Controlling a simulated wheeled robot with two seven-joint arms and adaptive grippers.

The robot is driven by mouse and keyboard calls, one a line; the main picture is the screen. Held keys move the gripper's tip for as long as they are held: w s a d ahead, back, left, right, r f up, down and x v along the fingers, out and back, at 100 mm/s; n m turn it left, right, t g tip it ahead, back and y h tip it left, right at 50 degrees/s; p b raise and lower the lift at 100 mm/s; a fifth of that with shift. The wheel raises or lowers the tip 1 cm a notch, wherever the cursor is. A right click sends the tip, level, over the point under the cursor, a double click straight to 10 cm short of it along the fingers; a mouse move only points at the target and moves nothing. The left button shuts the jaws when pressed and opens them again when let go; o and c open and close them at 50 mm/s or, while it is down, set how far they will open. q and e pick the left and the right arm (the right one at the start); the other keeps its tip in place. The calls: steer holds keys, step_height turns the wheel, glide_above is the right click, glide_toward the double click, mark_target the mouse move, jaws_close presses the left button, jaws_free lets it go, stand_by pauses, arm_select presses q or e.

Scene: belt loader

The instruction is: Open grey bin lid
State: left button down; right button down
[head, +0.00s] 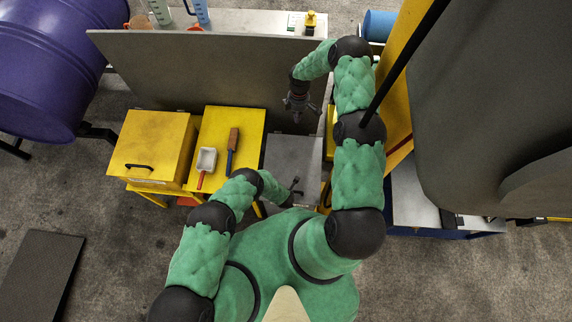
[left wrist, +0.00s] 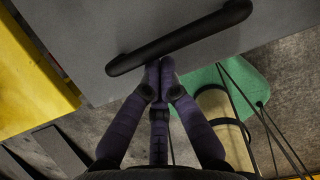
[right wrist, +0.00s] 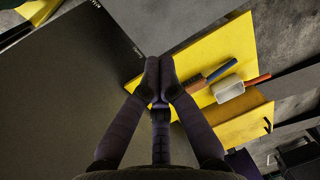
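The grey bin lid (head: 290,153) lies flat and closed in the middle of the head view, its black bar handle (head: 297,186) near the front edge. In the left wrist view the lid (left wrist: 85,45) fills the top, with the handle (left wrist: 180,38) slanting across it. My left gripper (left wrist: 160,66) has its fingertips together at the handle's near side; I cannot tell whether they touch it. In the head view my left arm hides most of that gripper. My right gripper (head: 298,112) hangs above the bin's back right side; its fingertips (right wrist: 158,68) are together and empty.
A grey upright panel (head: 200,65) stands behind the bins. To the left are a yellow table (head: 240,125) with a brush (head: 233,140) and scoop (head: 206,160), and a yellow bin (head: 150,140). A yellow post (head: 400,75) and large grey body (head: 480,110) crowd the right.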

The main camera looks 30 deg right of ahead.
arm_select(q)
steer(key=shift+r, duration=0.1)
steer(key=shift+w+d+r, duration=0.1)
steer(key=shift+w+r, duration=0.1)
steer(key=shift+r, duration=0.8)
arm_select(e)
steer(key=c, duration=1.9)
jaws_free()
steer(key=shift+c, duration=0.2)
steer(key=o, duration=0.8)
steer(key=shift+o, duration=0.2)
